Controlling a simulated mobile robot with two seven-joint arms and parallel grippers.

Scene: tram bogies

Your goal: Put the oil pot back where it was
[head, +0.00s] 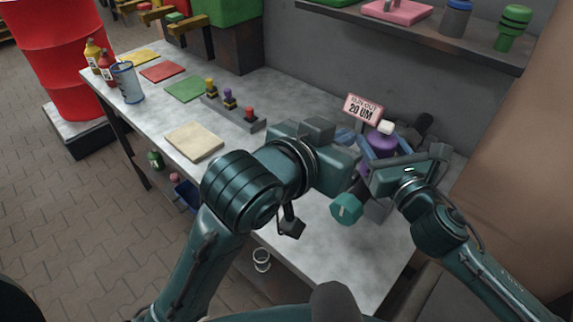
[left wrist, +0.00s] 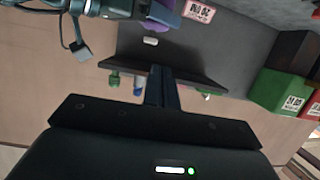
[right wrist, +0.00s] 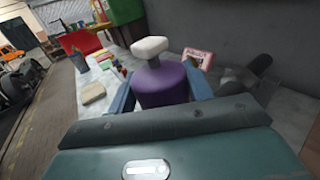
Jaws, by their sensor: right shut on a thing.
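The pot, a purple body with a white cap (right wrist: 160,84), stands between the two blue fingers of my right gripper (right wrist: 157,76), which is shut on it. In the head view the purple pot (head: 381,144) shows at the right end of the bench, beside a pink "RUN OUT 20 UM" sign (head: 363,108). I cannot tell whether it touches the bench top. My left gripper (left wrist: 163,72) looks shut, its fingers together with nothing between them. Its arm crosses over the bench in the head view.
The grey bench (head: 245,165) carries a beige pad (head: 194,141), coloured mats, a grey block with several knobs (head: 230,108), bottles and a mesh cup (head: 127,82). A wall shelf (head: 420,38) hangs behind. A red drum (head: 62,60) stands at left.

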